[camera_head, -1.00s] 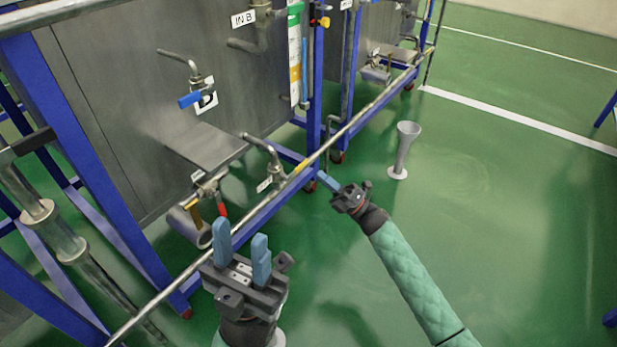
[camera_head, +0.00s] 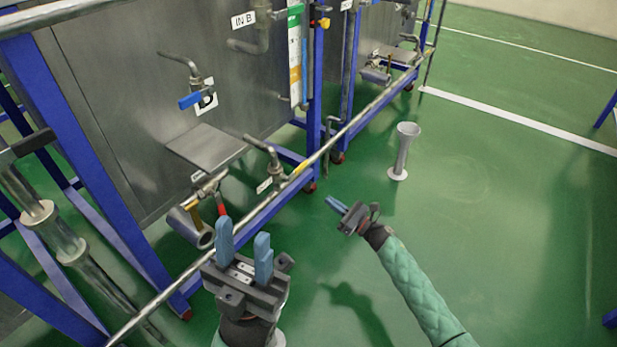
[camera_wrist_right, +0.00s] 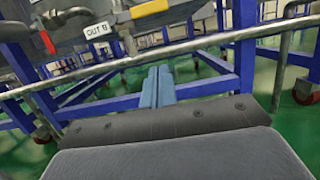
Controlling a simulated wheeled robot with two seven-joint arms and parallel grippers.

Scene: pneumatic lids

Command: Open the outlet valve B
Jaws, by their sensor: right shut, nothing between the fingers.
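The outlet pipe (camera_head: 262,146) bends down from the left tank, beside a small white label (camera_head: 264,185). In the right wrist view that label reads OUT B (camera_wrist_right: 97,28). A yellow handle (camera_head: 301,168) lies to its right along the rail; it also shows at the top of the right wrist view (camera_wrist_right: 148,8). My right gripper (camera_head: 337,205) has its blue fingers together, empty, over the floor in front of the rail and apart from the handle. My left gripper (camera_head: 244,247) is open and empty, fingers upright, near the rail.
A metal rail (camera_head: 345,128) on blue frames runs diagonally before the tanks. A red-handled valve (camera_head: 221,209) is left of the outlet pipe; a blue-handled valve (camera_head: 190,100) is higher. A grey flared stand (camera_head: 403,152) stands on open green floor (camera_head: 510,210).

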